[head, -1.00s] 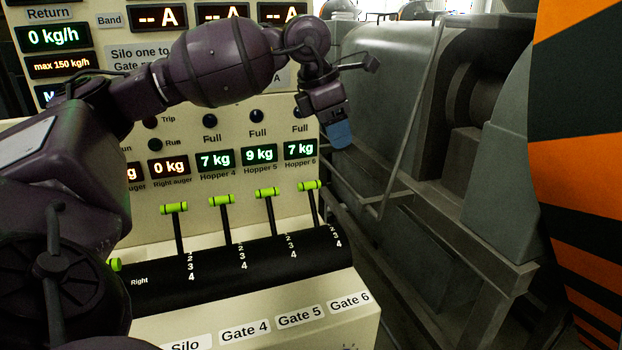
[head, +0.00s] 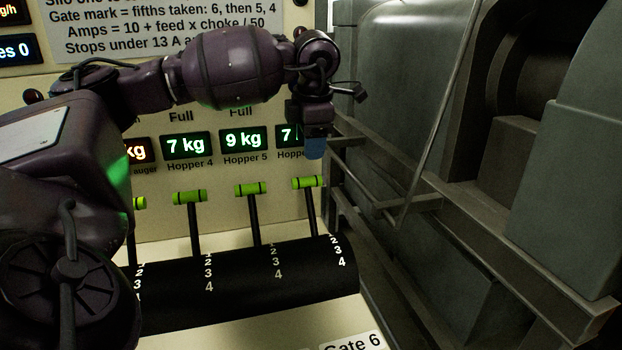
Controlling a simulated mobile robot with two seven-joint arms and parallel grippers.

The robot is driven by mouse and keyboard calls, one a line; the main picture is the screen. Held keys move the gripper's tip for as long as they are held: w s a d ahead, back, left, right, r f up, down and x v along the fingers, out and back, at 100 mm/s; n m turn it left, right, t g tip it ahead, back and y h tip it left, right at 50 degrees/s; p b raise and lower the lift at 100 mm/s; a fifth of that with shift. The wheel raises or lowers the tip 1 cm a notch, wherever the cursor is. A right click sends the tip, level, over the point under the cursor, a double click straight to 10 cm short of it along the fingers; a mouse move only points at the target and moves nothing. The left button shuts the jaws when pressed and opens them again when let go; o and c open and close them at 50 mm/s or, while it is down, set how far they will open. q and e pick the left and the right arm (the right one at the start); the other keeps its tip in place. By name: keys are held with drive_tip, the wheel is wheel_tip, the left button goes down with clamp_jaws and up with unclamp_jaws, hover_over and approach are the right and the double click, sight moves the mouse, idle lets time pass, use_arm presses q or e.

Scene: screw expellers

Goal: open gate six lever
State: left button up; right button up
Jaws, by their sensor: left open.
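The gate six lever (head: 311,208) is the rightmost lever on the panel, a dark stem with a green handle (head: 308,182). It stands nearly upright, at the upper end of its 2-3-4 scale, above the Gate 6 label (head: 351,343). My left gripper (head: 316,150) points down just above the green handle, with its blue fingertips apart from it in the picture. It is open and empty; the gap between its fingers is hard to see from here. It covers part of the Hopper 6 display (head: 287,134). My right gripper is not in view.
The Gate 5 lever (head: 253,215) and Gate 4 lever (head: 193,220) stand close by on the left, also upright. A black curved cover (head: 240,290) carries the levers. Grey machinery (head: 400,90) with a diagonal rod stands right of the panel.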

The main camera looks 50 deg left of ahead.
sight(308, 178)
use_arm(q)
drive_tip(key=f, duration=0.3)
drive_tip(key=a+f, duration=0.1)
drive_tip(key=f, duration=0.2)
drive_tip(key=w+f, duration=0.1)
drive_tip(key=f, duration=0.1)
drive_tip(key=shift+a+f+b, duration=0.3)
drive_tip(key=shift+f+b, duration=0.1)
drive_tip(key=shift+s, duration=0.1)
clamp_jaws()
